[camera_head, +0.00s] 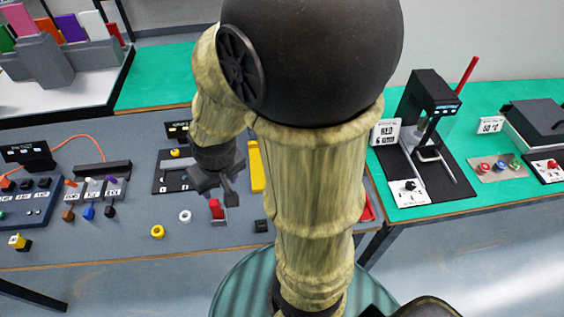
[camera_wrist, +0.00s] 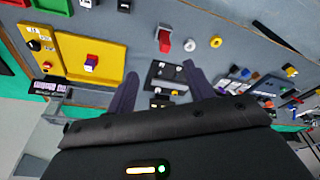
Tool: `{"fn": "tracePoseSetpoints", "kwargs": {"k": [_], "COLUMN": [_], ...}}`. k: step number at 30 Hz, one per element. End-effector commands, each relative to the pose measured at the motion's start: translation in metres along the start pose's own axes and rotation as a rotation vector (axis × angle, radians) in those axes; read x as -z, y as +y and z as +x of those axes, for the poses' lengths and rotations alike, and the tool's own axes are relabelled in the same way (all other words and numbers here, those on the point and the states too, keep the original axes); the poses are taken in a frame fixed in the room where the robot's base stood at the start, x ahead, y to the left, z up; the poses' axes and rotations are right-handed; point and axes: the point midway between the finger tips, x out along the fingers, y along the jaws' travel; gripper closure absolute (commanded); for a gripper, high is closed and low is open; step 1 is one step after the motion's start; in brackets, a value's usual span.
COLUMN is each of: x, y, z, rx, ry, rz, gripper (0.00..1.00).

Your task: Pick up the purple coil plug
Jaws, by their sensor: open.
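My gripper (camera_head: 222,192) is open and empty above the grey table, near a red block. In the wrist view its two dark fingers (camera_wrist: 160,70) stand apart over a black panel. I cannot surely pick out the purple coil plug. A small block with a purple side and a pale and red top (camera_wrist: 91,63) sits in a yellow tray, left of the fingers in the wrist view. In the head view my arm covers most of that tray (camera_head: 256,170), and the block is hidden. Small plugs with coloured tops, one purplish (camera_head: 90,181), stand at the table's left.
The red block (camera_head: 216,208), a white ring (camera_head: 185,216), a yellow ring (camera_head: 157,231) and a small black block (camera_head: 261,226) lie near the table's front. A black panel (camera_head: 172,172) lies behind them. A green table (camera_head: 435,198) with machines stands at right.

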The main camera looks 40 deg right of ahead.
Motion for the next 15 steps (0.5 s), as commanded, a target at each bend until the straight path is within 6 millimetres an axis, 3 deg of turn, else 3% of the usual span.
{"fn": "tracePoseSetpoints", "kwargs": {"k": [5,9,15], "x": [0.02,0.039,0.049], "y": [0.037,0.09,0.178], "z": [0.021,0.046,0.081], "rx": [-0.029,-0.065,-0.119], "ry": [0.021,0.052,0.103], "rz": [0.095,0.211,0.379], "gripper": [0.47,0.47,0.47]}}
